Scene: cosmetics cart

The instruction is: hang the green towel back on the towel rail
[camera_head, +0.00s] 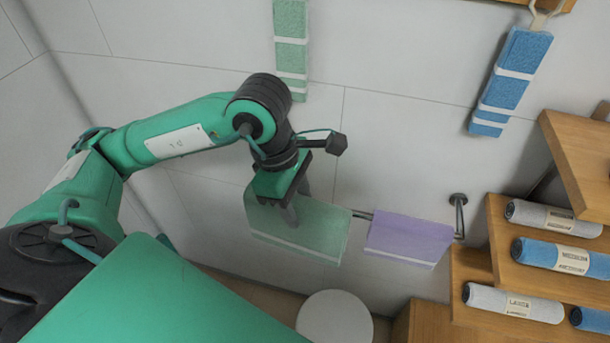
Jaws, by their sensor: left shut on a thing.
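The green towel (318,235) is pale green with a white stripe near its lower edge. It hangs folded from my left gripper (291,212), which is shut on its upper left part. The towel rail (362,215) is a dark bar on the wall, with a bracket (459,203) at its right end. A lilac towel (408,238) hangs over the rail to the right of the green towel. The green towel hides the left part of the rail. I cannot tell whether the towel touches the rail. My right gripper is not in view.
Another green striped towel (291,45) and a blue striped towel (505,80) hang higher on the wall. Wooden shelves (575,165) with rolled towels (553,218) stand at the right. A round white object (335,318) is below the green towel.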

